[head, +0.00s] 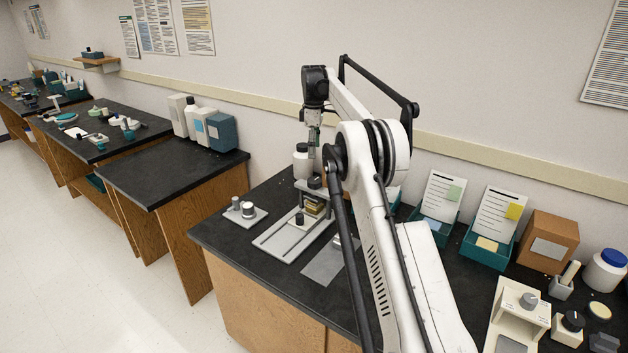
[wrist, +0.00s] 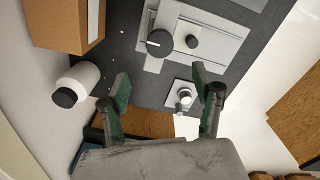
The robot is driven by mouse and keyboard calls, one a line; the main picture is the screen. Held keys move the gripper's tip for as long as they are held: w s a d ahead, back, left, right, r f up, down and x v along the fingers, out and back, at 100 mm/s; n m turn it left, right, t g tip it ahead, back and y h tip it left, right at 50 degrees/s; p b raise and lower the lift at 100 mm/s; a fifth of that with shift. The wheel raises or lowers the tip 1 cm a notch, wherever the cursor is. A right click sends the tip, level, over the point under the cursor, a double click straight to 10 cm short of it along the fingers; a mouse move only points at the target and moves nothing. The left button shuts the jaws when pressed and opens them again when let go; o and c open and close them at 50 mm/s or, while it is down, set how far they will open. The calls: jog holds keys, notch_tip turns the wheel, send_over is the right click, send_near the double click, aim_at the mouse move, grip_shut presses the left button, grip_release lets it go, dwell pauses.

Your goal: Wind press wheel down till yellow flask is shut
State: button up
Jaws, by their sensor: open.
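The press (head: 294,233) is a light grey base with a raised bridge on the near bench. Its dark round wheel (head: 315,183) tops the bridge; in the wrist view the wheel (wrist: 159,42) lies ahead of the fingers. A layered yellowish block, seemingly the yellow flask (head: 314,206), sits under the bridge. I cannot tell whether it is shut; the bridge hides it in the wrist view. My gripper (head: 314,146) hangs down above the press, apart from the wheel. In the wrist view my gripper (wrist: 160,75) is open, with nothing between its green-and-dark fingers.
A white bottle (head: 302,160) with a dark cap stands behind the press. A small plate (head: 245,217) with grey cylinders lies left of it. A smaller dark knob (head: 299,218) is on the press base. A flat grey plate (head: 327,262) lies to the right.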

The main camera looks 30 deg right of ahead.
aim_at(314, 180)
notch_tip(314, 180, down, 14)
jog(key=shift+r+p, duration=0.1)
jog(key=shift+p, duration=0.25)
jog(key=c, duration=1.1)
jog(key=shift+c, duration=0.2)
